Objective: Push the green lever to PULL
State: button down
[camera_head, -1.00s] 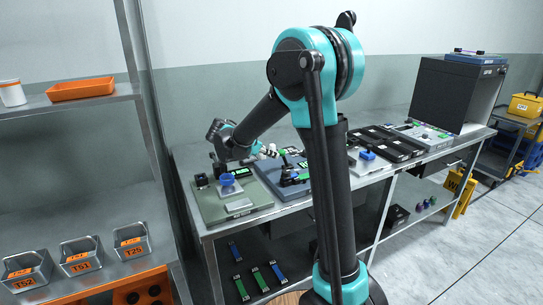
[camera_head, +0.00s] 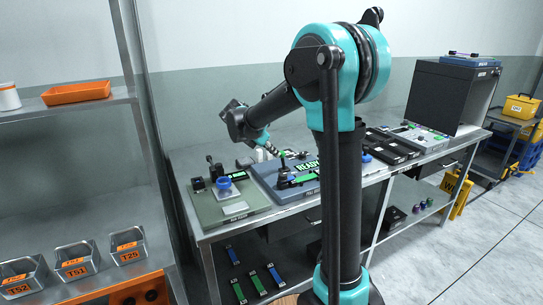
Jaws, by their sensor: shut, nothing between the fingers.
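The blue-grey device (camera_head: 264,173) sits on the workbench. A green display (camera_head: 306,167) on it reads "READY". In front of the display is a green bar-like part (camera_head: 303,179) that looks like the lever, beside dark and blue fittings; its exact position is too small to tell. My gripper (camera_head: 273,152) is shut and empty, above the back left part of this device and near a dark upright knob. I cannot tell whether it touches anything. My arm's upright column hides the device's right end. The label on its front edge is only partly legible.
Black trays (camera_head: 392,147) and a dark cabinet (camera_head: 450,95) are farther right on the bench. A metal shelf (camera_head: 60,215) with labelled bins stands at far left.

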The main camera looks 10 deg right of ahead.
jog(key=shift+w+d+r+g+y, duration=0.2)
jog(key=shift+d+r+g+y, duration=0.05)
jog(key=shift+d+y, duration=0.4)
jog(key=shift+w+d+r+g+y, duration=0.15)
jog(key=shift+d+r+g+y, duration=0.1)
jog(key=shift+d+y, duration=0.35)
jog(key=shift+w+d+r+g+y, duration=0.1)
jog(key=shift+w+d+y, duration=0.1)
jog(key=shift+d+y, duration=0.25)
jog(key=shift+w+d+g+y, duration=0.1)
jog(key=shift+w+d+y, duration=0.15)
jog(key=shift+d, duration=0.4)
jog(key=shift+w+d+r+g+y, duration=0.15)
jog(key=shift+d+y, duration=0.2)
jog(key=shift+d, duration=0.2)
jog(key=shift+f, duration=0.1)
jog(key=a+v, duration=0.1)
jog(key=v, duration=1.2)
jog(key=shift+s+a+f, duration=0.2)
jog(key=shift+s+f, duration=0.05)
jog(key=shift+s, duration=0.15)
